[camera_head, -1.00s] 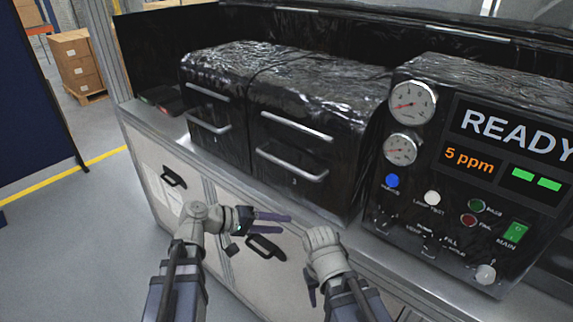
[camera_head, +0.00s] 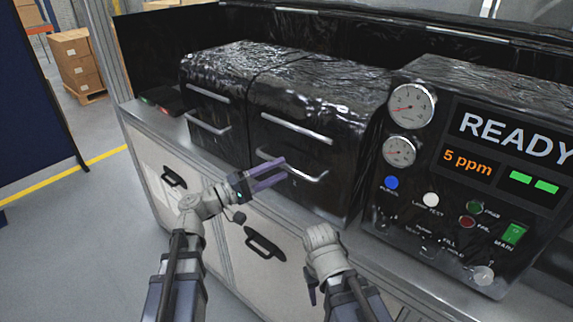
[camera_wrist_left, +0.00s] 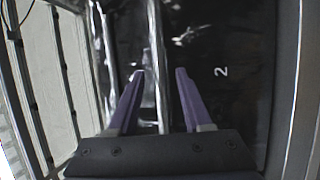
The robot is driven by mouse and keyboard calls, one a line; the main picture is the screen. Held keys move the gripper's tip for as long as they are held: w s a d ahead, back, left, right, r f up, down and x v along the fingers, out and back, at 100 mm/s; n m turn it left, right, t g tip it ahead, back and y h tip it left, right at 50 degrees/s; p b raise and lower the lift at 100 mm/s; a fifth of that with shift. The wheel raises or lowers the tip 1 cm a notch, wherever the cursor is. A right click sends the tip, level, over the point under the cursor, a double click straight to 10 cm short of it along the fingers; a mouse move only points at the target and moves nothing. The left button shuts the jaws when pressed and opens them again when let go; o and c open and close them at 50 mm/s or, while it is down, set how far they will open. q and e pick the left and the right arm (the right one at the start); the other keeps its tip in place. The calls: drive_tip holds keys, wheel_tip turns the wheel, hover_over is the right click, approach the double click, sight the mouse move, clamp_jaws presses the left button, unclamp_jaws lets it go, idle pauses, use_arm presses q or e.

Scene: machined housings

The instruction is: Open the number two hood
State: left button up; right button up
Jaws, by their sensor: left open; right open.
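The number two hood (camera_head: 340,100) is the right one of two black, glossy hoods and is closed. It has an upper bar (camera_head: 296,127) and a lower silver handle (camera_head: 312,178) on its front. In the left wrist view, a "2" marks its dark face (camera_wrist_left: 221,72). My left gripper (camera_head: 278,173) is open, its purple fingers at the lower handle's left part. In the left wrist view, the handle bar (camera_wrist_left: 157,60) runs between the open fingers (camera_wrist_left: 160,75); contact cannot be made out. My right gripper (camera_head: 312,285) is low in front of the cabinet, apart from the hood.
The number one hood (camera_head: 212,75) stands closed on the left. A black control panel (camera_head: 440,215) with gauges and a READY screen stands close on the right. The cabinet (camera_head: 150,160) below has black handles.

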sight(286, 166)
use_arm(q)
drive_tip(key=shift+x, duration=1.6)
clamp_jaws()
